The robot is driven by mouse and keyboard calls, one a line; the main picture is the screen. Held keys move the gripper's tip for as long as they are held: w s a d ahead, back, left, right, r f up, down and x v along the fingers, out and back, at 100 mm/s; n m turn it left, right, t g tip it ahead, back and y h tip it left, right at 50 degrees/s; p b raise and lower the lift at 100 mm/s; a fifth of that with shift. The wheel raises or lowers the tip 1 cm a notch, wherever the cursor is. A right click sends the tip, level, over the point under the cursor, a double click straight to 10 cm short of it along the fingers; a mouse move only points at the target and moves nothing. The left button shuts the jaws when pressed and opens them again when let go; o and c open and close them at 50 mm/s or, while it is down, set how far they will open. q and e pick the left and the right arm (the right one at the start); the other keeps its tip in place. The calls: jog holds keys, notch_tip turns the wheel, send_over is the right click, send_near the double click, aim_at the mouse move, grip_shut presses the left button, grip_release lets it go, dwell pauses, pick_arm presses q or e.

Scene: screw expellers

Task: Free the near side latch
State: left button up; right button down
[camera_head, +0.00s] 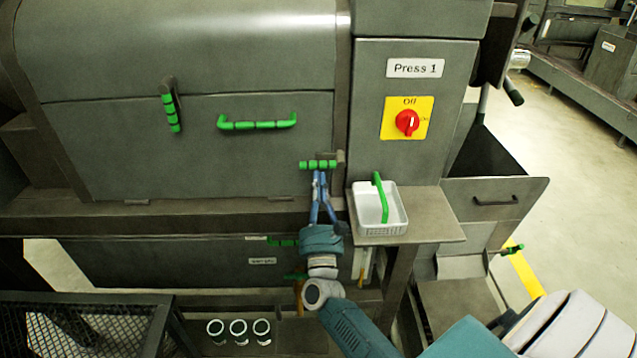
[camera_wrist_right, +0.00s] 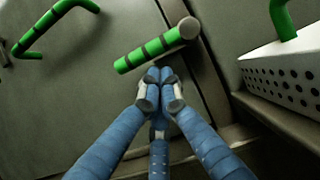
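A latch with a green ribbed handle (camera_head: 318,164) sits at the right end of the press's grey front panel (camera_head: 120,140), its handle lying level. It also shows in the right wrist view (camera_wrist_right: 155,48), running slantwise from its pivot. A second green-handled latch (camera_head: 171,108) hangs downward at the panel's left. My right gripper (camera_head: 318,174) is just below the right latch's handle. In the wrist view its blue fingertips (camera_wrist_right: 159,76) are together, right at the handle's lower edge, with nothing seen between them. Whether they touch the handle is unclear. My left gripper is not in view.
A green bar handle (camera_head: 257,123) is on the panel between the latches. A white perforated basket (camera_head: 380,210) with a green handle stands on a ledge close right of the gripper. A red switch (camera_head: 407,122) is above it. A mesh-topped table (camera_head: 85,325) is lower left.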

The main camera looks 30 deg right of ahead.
jog(key=shift+w+a+r+m+b, duration=0.1)
jog(key=shift+r+m+b, duration=0.05)
jog(key=shift+m+b, duration=0.35)
jog(key=shift+g+h, duration=0.3)
jog(key=shift+r+m+b, duration=0.1)
jog(key=shift+m+b, duration=0.3)
